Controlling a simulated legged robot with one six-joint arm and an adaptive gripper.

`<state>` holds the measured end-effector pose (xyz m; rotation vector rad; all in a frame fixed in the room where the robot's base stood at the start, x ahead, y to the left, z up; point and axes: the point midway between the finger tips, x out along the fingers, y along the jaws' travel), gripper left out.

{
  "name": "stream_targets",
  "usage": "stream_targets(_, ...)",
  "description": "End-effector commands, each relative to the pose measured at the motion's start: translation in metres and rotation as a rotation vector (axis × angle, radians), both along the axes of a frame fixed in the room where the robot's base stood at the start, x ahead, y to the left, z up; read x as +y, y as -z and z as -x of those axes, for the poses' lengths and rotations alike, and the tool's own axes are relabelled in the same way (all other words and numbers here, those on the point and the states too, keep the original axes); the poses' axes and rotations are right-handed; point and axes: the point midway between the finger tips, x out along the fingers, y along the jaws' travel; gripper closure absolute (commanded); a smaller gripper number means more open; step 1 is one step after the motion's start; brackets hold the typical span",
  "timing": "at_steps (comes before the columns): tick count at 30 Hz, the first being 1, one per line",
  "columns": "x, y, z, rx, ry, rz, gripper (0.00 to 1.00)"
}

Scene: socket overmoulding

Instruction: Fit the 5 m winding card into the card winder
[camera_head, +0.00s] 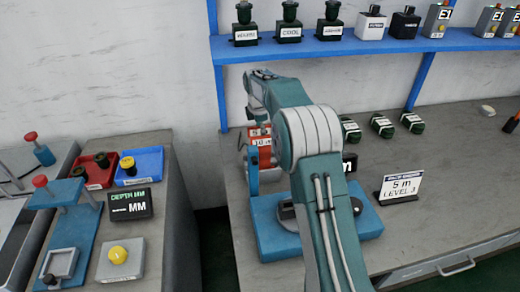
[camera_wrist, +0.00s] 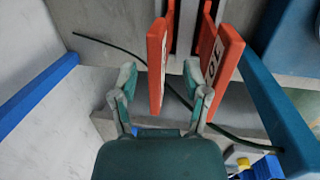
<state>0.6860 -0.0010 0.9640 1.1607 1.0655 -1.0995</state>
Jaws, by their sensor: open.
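The card winder, with a blue base (camera_head: 265,232), stands on the bench, partly hidden behind my arm. Orange-red cards (camera_head: 262,140) stand at its back left, with white labels; one appears to read 10 m. In the wrist view one orange card (camera_wrist: 157,65) lies between my gripper's fingertips, and another (camera_wrist: 226,60) with a partly readable label is to the right. My gripper (camera_wrist: 160,82) is open around the left card's lower end; I cannot tell if it touches. A sign (camera_head: 402,186) reads 5 m, level 3. Which card is the 5 m one is unclear.
A blue shelf (camera_head: 360,42) with bottles and boxes runs above the bench. Several dark green parts (camera_head: 381,125) lie behind. A blue bar (camera_wrist: 280,110) is right of my gripper. A side table with trays (camera_head: 140,165) stands left across a gap.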

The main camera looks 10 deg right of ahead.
Motion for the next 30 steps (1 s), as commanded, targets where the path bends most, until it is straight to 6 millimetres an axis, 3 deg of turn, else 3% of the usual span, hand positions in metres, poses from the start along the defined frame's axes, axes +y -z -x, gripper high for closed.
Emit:
stream_targets(6, 0.0, 0.035, -0.003, 0.004, -0.001, 0.0, 0.4)
stream_targets(14, 0.0, 0.041, -0.004, 0.002, -0.001, 0.0, 0.4)
stream_targets(17, 0.0, 0.04, -0.004, 0.002, -0.001, 0.0, 0.8)
stream_targets(18, 0.0, 0.04, -0.004, 0.002, -0.001, 0.0, 0.98)
stream_targets(30, 0.0, 0.04, -0.005, 0.0, -0.001, 0.0, 1.0)
